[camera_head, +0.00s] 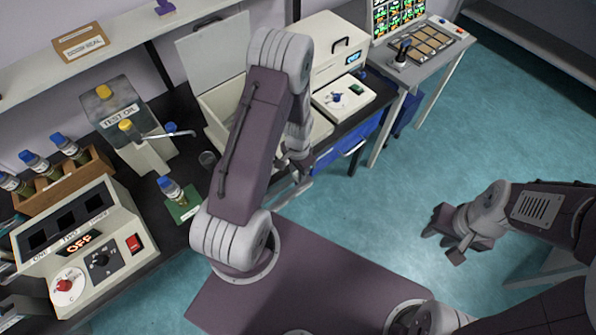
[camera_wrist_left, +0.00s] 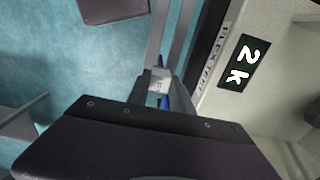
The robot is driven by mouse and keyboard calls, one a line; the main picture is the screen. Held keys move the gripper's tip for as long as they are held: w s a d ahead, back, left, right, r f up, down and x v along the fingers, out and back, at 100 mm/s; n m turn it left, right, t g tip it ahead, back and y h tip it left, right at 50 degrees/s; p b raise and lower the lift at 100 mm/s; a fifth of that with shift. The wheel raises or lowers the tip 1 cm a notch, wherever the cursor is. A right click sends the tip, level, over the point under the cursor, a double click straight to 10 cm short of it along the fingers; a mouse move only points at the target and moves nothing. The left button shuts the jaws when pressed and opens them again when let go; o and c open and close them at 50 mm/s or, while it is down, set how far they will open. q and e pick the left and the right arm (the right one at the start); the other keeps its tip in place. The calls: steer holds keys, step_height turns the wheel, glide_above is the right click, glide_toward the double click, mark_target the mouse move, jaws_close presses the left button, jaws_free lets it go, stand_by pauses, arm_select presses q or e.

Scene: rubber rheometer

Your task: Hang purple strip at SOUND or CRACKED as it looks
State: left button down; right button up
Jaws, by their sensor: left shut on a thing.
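My left gripper (camera_head: 297,188) is beside the front of the bench, past the bent elbow of my left arm. In the left wrist view the gripper (camera_wrist_left: 160,84) is shut on a small pale piece (camera_wrist_left: 159,77) with blue below it. I cannot tell whether this is part of the purple strip; no strip shows clearly. A "2 k" plate (camera_wrist_left: 244,63) and a "FLEX TEST" label (camera_wrist_left: 212,58) are on a pale machine right of the gripper. My right gripper (camera_head: 447,240) is open and empty over the floor. SOUND and CRACKED labels are not readable.
The bench holds a TEST OIL can (camera_head: 118,118), a wooden bottle rack (camera_head: 88,163), a bottle on a green mat (camera_head: 184,206) and an "OFF" panel machine (camera_head: 112,255). A stand with a screen (camera_head: 398,14) is at the back right. Blue floor (camera_head: 400,180) is clear between.

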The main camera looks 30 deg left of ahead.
arm_select(q)
steer(key=shift+f, duration=0.55)
steer(key=c, duration=1.1)
jaws_free()
steer(key=shift+r, duration=0.15)
steer(key=shift+o, duration=0.2)
step_height(320, 180, up, 6)
steer(key=p, duration=0.5)
steer(key=shift+r, duration=0.15)
steer(key=shift+f, duration=0.2)
